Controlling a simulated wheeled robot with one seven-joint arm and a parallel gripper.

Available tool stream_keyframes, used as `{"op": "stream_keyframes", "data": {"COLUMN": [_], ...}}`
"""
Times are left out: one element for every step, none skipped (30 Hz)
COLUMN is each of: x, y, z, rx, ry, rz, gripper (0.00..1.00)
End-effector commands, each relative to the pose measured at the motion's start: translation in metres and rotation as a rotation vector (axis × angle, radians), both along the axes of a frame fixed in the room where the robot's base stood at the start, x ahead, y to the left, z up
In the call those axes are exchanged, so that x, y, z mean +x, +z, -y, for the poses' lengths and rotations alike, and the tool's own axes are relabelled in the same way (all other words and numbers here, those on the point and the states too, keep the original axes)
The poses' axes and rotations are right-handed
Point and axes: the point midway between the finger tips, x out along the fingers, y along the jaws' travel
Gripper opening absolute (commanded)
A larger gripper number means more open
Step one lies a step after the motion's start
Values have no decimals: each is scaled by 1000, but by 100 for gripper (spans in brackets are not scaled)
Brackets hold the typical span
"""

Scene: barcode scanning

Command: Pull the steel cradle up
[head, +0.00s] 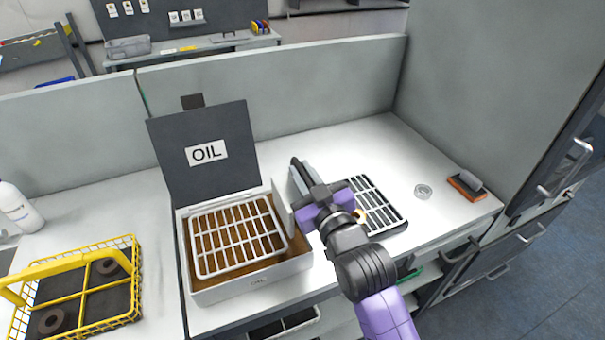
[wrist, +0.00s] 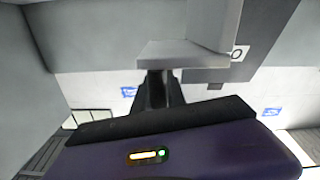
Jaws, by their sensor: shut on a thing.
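The steel cradle (head: 237,237) shows in the head view as a pale wire grid in the white oil box (head: 250,288), over brown oil. The dark lid (head: 205,130) labelled OIL stands open behind it. My gripper (head: 305,196) is at the right side of the box, beside the grid. It is shut on a thin grey part, which the wrist view shows as a pale plate (wrist: 185,50) at the fingers. My gripper hides where this part joins the cradle. I cannot tell how far the cradle stands above the oil.
A dark slatted rack (head: 380,205) lies right of my gripper, partly behind my arm. A small round dish (head: 423,191) and an orange-and-black block (head: 467,184) are farther right. A yellow wire basket (head: 128,315) with dark round parts stands left. A partition runs behind the counter.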

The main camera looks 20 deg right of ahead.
Motion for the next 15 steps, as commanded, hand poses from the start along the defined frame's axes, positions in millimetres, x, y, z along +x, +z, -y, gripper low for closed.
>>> {"op": "stream_keyframes", "data": {"x": [0,0,0,0,0,0,0,0,0,0,0,0,0,-1,-3], "y": [9,9,8,8,7,7,6,6,5,5,4,4,4,3,3], "z": [4,4,4,4,4,3,3,3,2,2,2,2,2,1,1], "rx": [-3,-3,-2,-2,-2,-2,-1,-1,-1,-1,-1,-1,-1,-1,-1], "ry": [-7,-7,-8,-7,-6,-5,-5,-5,-4,-4,-3,-3,-2,-3,-3], "rz": [19,19,18,17,15,13,13,12,11,10,10,9,9,8,8], "gripper": [18,24,32,36,36,36,36,36,36,36,36,36,36,36,36]}}
